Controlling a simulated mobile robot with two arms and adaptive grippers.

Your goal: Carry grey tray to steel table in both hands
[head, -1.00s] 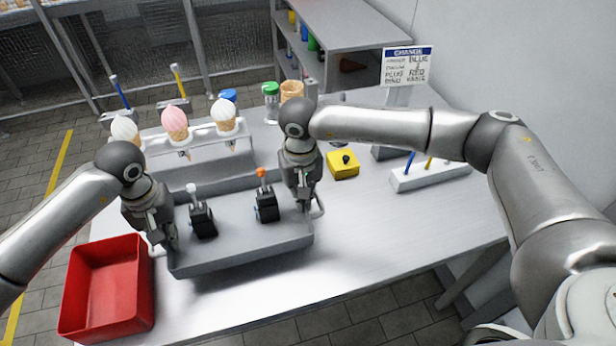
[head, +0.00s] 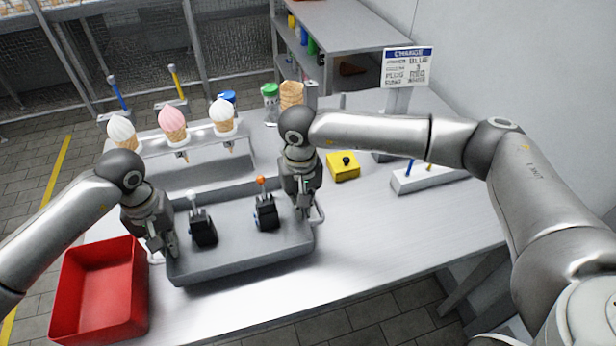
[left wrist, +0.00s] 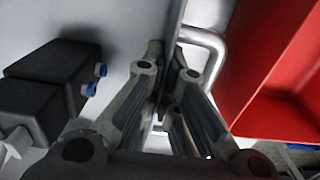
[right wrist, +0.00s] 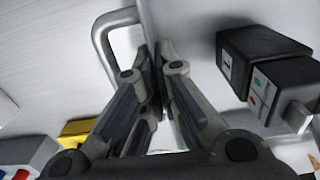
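The grey tray (head: 245,262) is at the front of the steel table (head: 400,235). Two black lever devices stand in it, one with a white knob (head: 203,232) and one with an orange knob (head: 266,212). My left gripper (head: 172,245) is at its left end, and my right gripper (head: 304,208) at its right end. In the left wrist view the fingers (left wrist: 166,55) are closed on the tray's end wall beside a bent handle (left wrist: 207,42). The right wrist view shows the fingers (right wrist: 160,55) closed likewise beside the other handle (right wrist: 102,45). Any gap under the tray cannot be judged.
A red bin (head: 100,290) is left of the tray. An ice-cream rack (head: 200,139) with cones stands behind it. A yellow block (head: 343,166), a white holder (head: 430,178) and a sign (head: 408,67) are to the right. The table's front right is clear.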

